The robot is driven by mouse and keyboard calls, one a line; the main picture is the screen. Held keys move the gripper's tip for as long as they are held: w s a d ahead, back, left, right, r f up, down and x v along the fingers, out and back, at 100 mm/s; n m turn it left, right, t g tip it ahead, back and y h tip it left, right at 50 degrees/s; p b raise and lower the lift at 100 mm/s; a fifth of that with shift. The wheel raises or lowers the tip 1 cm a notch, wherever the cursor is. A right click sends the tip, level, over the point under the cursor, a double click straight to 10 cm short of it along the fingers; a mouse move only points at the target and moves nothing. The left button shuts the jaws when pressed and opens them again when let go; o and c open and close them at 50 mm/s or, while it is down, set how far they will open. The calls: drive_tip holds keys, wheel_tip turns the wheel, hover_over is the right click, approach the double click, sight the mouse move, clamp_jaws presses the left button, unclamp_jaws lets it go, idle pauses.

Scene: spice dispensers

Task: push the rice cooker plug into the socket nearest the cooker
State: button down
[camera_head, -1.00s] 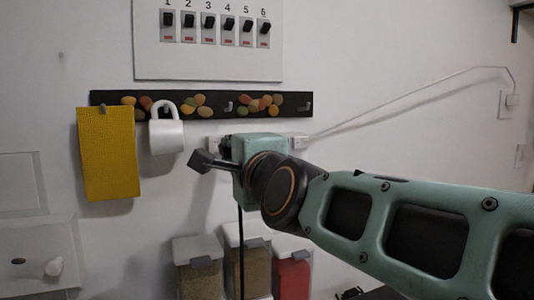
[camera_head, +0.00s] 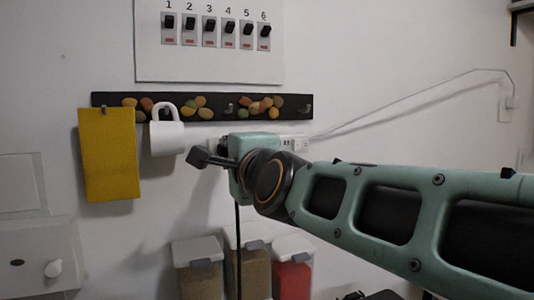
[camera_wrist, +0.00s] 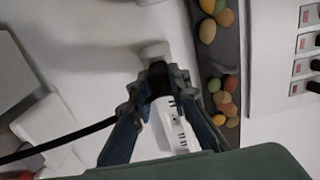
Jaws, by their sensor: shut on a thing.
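My gripper (camera_wrist: 155,82) is shut on a dark plug, which is mostly hidden between the fingers in the wrist view. A black cord (camera_wrist: 72,140) runs from it to the left, and it hangs straight down in the head view (camera_head: 238,245). The white socket strip (camera_head: 296,143) is on the wall under the hook rail; my wrist covers its middle. In the wrist view the strip (camera_wrist: 172,122) lies just beyond and between the fingers. I cannot tell whether the plug touches a socket. The rice cooker is not clearly in view.
A white mug (camera_head: 166,132) and a yellow cloth (camera_head: 108,155) hang from the black rail (camera_head: 208,106), close left of my wrist. A switch panel (camera_head: 210,45) is above. Lidded containers (camera_head: 198,268) stand below. A white cable (camera_head: 410,98) runs to a right wall outlet.

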drive_tip(key=shift+r, duration=0.1)
drive_tip(key=c, duration=1.7)
unclamp_jaws()
drive_tip(key=shift+w, duration=0.1)
drive_tip(key=shift+c, duration=0.2)
drive_tip(key=v, duration=1.2)
drive_tip(key=s+d+f+n+g+h, duration=0.15)
drive_tip(key=d+f+n, duration=0.25)
drive_tip(key=f, duration=0.5)
drive_tip(key=d+f+n+g+h, duration=0.2)
drive_tip(key=d+f+n+g, duration=0.15)
drive_tip(key=f, duration=0.55)
drive_tip(key=s+d+f+n+g+h, duration=0.45)
drive_tip(key=s+d+f, duration=0.35)
drive_tip(key=d+f, duration=0.4)
wheel_tip(320, 180, up, 15)
drive_tip(key=s+g+p, duration=0.1)
drive_tip(key=p, duration=1.6)
drive_tip(key=shift+s+f+n, duration=0.2)
drive_tip(key=shift+s+n, duration=0.2)
